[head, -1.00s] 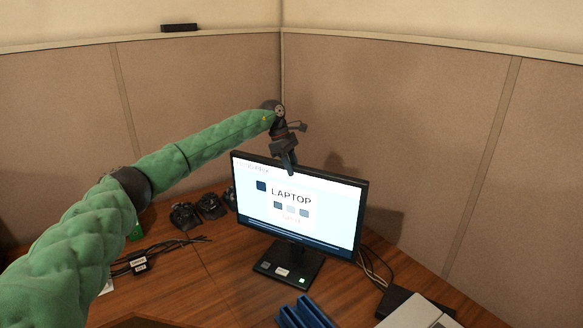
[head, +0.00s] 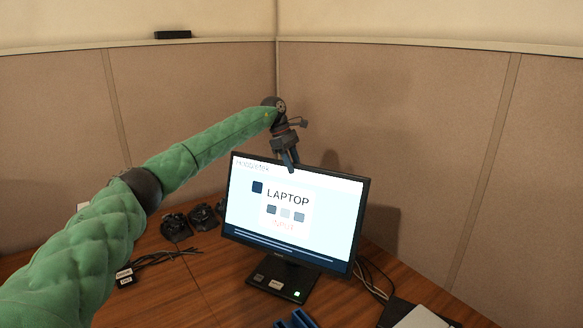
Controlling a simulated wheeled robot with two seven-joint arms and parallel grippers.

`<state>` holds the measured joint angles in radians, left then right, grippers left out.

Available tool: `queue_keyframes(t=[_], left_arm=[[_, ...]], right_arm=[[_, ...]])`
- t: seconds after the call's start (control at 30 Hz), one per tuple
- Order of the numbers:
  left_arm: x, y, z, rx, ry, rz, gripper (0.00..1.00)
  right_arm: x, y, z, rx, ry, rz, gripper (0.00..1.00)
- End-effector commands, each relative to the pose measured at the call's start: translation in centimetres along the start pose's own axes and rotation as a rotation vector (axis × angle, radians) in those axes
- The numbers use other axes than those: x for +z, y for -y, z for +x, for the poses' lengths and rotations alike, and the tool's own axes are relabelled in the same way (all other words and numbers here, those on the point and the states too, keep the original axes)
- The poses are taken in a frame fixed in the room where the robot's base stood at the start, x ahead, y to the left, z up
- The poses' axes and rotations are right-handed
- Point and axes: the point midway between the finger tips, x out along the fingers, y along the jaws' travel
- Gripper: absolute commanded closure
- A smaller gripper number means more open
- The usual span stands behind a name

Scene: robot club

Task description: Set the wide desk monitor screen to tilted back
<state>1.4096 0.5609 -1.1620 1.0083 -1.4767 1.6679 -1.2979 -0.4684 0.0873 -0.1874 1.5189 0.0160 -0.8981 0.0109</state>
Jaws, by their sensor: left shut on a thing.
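The wide desk monitor (head: 292,213) stands on its black base (head: 284,279) on the wooden desk. Its lit screen shows the word LAPTOP and faces me, turned a little to the left; it looks leaned back somewhat. My left gripper (head: 289,165) comes down from above and is shut on the monitor's top edge, near the middle. The part of the finger behind the screen is hidden. My right gripper is out of view.
Black game-controller-like devices (head: 177,227) sit on the desk left of the monitor, with cables (head: 150,262) nearer me. A blue object (head: 295,319) lies in front of the base. A grey-white item (head: 425,317) is at the lower right. Partition walls (head: 390,120) stand close behind.

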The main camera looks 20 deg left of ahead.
Motion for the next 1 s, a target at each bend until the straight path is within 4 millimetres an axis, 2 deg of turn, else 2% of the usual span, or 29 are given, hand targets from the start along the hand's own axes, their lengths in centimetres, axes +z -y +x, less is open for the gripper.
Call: queue_keyframes(t=[0.03,0.33,0.37,0.4,0.43,0.7,1.0], left_arm=[[-0.22,-0.14,0.51,0.002,-0.003,-0.002,1.00],[-0.23,-0.17,0.54,0.002,-0.003,-0.002,1.00],[-0.23,-0.17,0.55,0.002,-0.003,-0.002,0.61],[-0.22,-0.17,0.55,0.002,-0.003,-0.002,0.54],[-0.20,-0.16,0.55,0.001,-0.003,-0.002,0.51],[-0.18,-0.12,0.47,0.000,-0.002,-0.002,0.51],[-0.13,-0.11,0.28,0.001,-0.002,-0.001,0.51]], right_arm=[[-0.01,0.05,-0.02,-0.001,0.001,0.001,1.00],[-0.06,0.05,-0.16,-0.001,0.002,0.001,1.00],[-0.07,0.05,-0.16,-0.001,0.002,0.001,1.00],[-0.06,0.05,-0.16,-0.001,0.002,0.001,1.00],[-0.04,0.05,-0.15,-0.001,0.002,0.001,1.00],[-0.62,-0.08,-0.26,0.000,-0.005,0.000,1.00],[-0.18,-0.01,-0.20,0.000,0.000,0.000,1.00]])
